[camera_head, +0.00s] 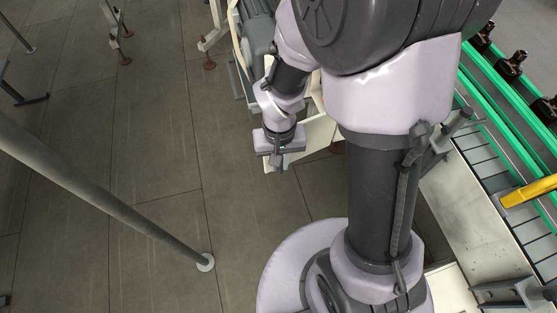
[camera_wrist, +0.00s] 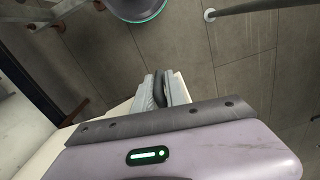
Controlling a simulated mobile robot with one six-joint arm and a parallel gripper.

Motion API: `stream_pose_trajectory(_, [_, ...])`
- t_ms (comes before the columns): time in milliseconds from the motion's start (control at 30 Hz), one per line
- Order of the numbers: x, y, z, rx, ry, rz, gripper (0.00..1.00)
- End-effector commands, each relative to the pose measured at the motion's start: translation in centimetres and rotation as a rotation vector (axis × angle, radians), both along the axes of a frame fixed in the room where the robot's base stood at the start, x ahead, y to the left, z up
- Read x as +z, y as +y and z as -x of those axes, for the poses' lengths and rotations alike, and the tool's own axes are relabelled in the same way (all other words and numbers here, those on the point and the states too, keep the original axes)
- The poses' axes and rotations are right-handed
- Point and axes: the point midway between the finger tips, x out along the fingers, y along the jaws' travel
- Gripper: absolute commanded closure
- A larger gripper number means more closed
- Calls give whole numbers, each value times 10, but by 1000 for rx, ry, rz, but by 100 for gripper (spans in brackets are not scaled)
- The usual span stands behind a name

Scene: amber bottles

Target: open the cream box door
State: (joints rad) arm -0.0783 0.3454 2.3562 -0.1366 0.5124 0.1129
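The cream box door (camera_head: 317,131) shows as a pale panel beside and partly behind my arm in the head view. It stands out at an angle from the cream box (camera_head: 238,62), which my arm mostly hides. In the wrist view a cream strip of the door (camera_wrist: 108,116) runs behind my gripper's body. My gripper (camera_head: 275,166) is low at the door's outer end. In the wrist view my gripper (camera_wrist: 162,82) has its pale fingers close together on a dark rounded piece, which looks like the door's handle (camera_wrist: 158,87). The hinge side is hidden.
A conveyor with green rails (camera_head: 510,95) and dark bottles (camera_head: 512,65) runs along the right. A yellow bar (camera_head: 530,190) lies across it. A grey pole (camera_head: 110,200) meets the floor at left. The tiled floor left of my gripper is clear.

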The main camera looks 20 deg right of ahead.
Motion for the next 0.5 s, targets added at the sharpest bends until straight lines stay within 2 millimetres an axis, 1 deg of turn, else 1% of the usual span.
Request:
stream_pose_trajectory(33, [1, -1, -2, -1, -5, 1, 82])
stream_pose_trajectory(67, [1, -1, -2, -1, -5, 1, 76])
stream_pose_trajectory(100, [1, -1, -2, -1, -5, 1, 68])
stream_pose_trajectory(133, [1, -1, -2, -1, -5, 1, 66])
stream_pose_trajectory(400, [1, 0, -1, -1, -3, 0, 66])
stream_pose_trajectory(500, [9, 0, -1, -1, -4, 0, 66])
